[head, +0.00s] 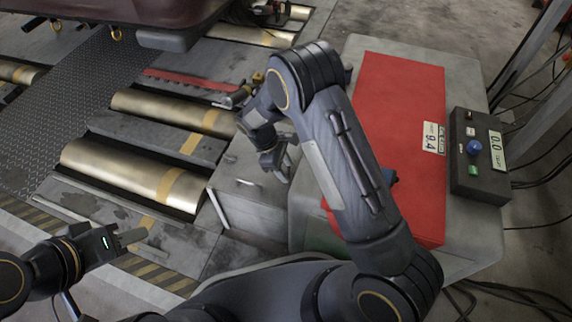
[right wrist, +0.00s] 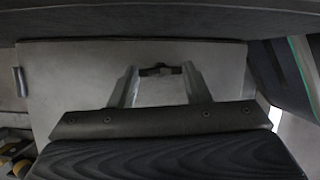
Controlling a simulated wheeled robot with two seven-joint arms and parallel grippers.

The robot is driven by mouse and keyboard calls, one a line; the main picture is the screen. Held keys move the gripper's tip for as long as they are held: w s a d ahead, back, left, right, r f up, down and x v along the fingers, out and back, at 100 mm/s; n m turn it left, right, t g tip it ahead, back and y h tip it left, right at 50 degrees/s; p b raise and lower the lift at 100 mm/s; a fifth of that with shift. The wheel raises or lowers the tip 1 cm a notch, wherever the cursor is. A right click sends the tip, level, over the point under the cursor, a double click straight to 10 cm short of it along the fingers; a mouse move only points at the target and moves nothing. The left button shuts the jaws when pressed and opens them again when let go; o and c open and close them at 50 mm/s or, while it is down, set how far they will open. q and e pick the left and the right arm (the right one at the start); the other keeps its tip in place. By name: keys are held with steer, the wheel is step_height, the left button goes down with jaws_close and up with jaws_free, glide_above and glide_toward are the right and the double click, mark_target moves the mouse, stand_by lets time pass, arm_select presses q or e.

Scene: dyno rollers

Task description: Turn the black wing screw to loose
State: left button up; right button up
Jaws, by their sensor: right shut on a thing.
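The black wing screw (right wrist: 160,70) shows in the right wrist view as a small dark piece in front of a grey metal panel (right wrist: 80,75). My right gripper (right wrist: 158,76) has one finger on each side of it and is shut on it. In the head view my right gripper (head: 279,166) is beside the grey metal cabinet, and I cannot make out the screw there. My left gripper (head: 135,237) is at the lower left, apart from the cabinet. I cannot tell whether its fingers are open or shut.
A grey cabinet (head: 240,205) with a silver handle (head: 247,183) stands beside the brass rollers (head: 130,172). A red board (head: 400,100) lies on the grey top at right, next to a black control box (head: 478,180). Cables lie on the floor at right.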

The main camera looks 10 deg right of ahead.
steer(key=n+p, duration=0.1)
steer(key=n, duration=0.1)
steer(key=s+n+t+p, duration=0.1)
steer(key=n, duration=0.1)
steer(key=shift+a+h, duration=0.2)
steer(key=shift+h, duration=0.1)
steer(key=shift+s+n+t+p, duration=0.1)
steer(key=shift+n+t+p, duration=0.55)
steer(key=shift+n, duration=0.95)
steer(key=shift+f+n, duration=0.1)
steer(key=shift+n, duration=0.2)
steer(key=o, duration=1)
steer(key=shift+t, duration=0.25)
steer(key=shift+a+r, duration=0.1)
steer(key=shift+r, duration=0.45)
steer(key=p+v, duration=0.2)
steer(key=v, duration=0.5)
steer(key=shift+p, duration=0.4)
